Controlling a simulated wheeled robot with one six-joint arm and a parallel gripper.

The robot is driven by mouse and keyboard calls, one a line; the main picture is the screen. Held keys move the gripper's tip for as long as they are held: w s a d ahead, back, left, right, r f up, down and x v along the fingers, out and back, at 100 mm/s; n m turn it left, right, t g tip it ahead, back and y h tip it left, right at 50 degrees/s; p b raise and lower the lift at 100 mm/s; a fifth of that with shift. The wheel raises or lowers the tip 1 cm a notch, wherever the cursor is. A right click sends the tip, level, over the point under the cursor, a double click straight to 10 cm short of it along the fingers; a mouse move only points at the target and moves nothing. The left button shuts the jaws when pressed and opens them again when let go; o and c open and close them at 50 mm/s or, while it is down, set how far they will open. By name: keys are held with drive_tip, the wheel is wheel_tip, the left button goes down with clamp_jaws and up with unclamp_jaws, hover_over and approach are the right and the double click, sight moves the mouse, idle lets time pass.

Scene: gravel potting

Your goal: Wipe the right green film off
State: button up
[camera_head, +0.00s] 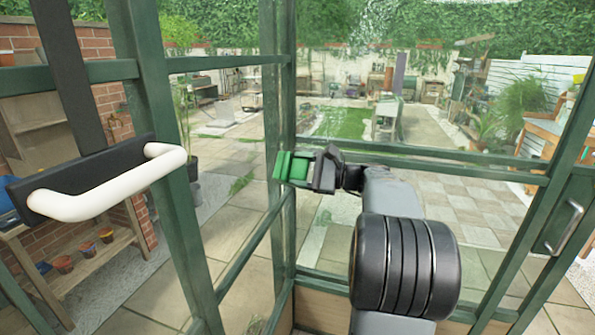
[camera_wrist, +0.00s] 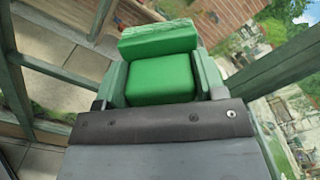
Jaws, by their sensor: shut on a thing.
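My gripper (camera_head: 312,171) is shut on a green block-like pad (camera_head: 290,166), which sticks out to the left, close to the green corner post of the glazed frame. In the wrist view the pad (camera_wrist: 158,78) sits between the two jaws (camera_wrist: 162,90), with a paler, textured green strip along its outer edge. I cannot tell whether the pad touches glass. A green patch (camera_head: 241,183) shows through the left pane; I cannot tell if it is film on the glass or plants behind. No film is clearly made out on the right pane.
Green frame posts and rails (camera_head: 281,80) surround my arm closely. A white handle (camera_head: 120,183) on a dark plate juts in at the left. A metal handle (camera_head: 564,226) is on the right frame. Beyond are a wooden shelf (camera_head: 90,258), paving and a lawn.

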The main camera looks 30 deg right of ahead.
sight(275, 180)
drive_tip(key=shift+s+a+f, duration=0.7)
drive_tip(key=shift+a+f, duration=0.2)
drive_tip(key=shift+f, duration=0.05)
drive_tip(key=shift+a+f, duration=0.2)
drive_tip(key=shift+f, duration=0.05)
drive_tip(key=shift+x, duration=2.75)
drive_tip(key=shift+x, duration=1)
drive_tip(key=shift+w+d+m, duration=0.15)
drive_tip(key=shift+m, duration=0.15)
